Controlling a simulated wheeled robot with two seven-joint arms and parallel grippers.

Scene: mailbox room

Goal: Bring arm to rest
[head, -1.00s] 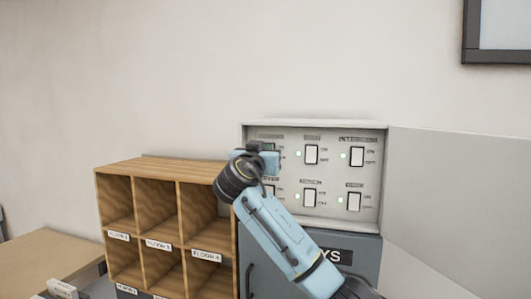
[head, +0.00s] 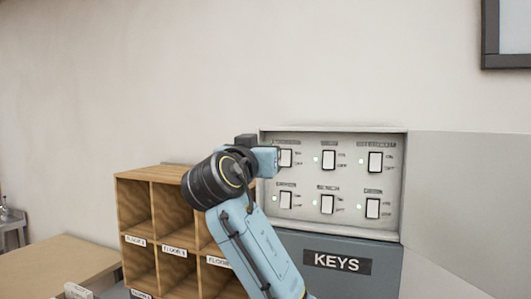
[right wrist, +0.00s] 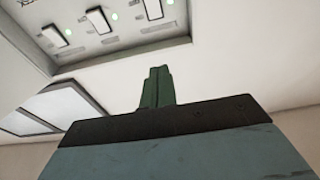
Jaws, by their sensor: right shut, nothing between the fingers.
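My right arm comes up from the bottom of the head view, and its wrist is in front of the left edge of the switch panel (head: 342,181). The right gripper (right wrist: 158,72) shows in the right wrist view with its fingers together and nothing between them. The panel also shows at the top of that view (right wrist: 112,45), apart from the fingers. In the head view the gripper's fingertips are hidden behind the wrist. My left gripper is in neither view.
A wooden pigeonhole shelf (head: 135,205) with floor labels stands left of the arm, partly covered by it. A blue-grey cabinet marked KEYS (head: 385,282) is below the panel. The panel's open door (head: 470,190) extends right. A tabletop (head: 55,268) is at lower left.

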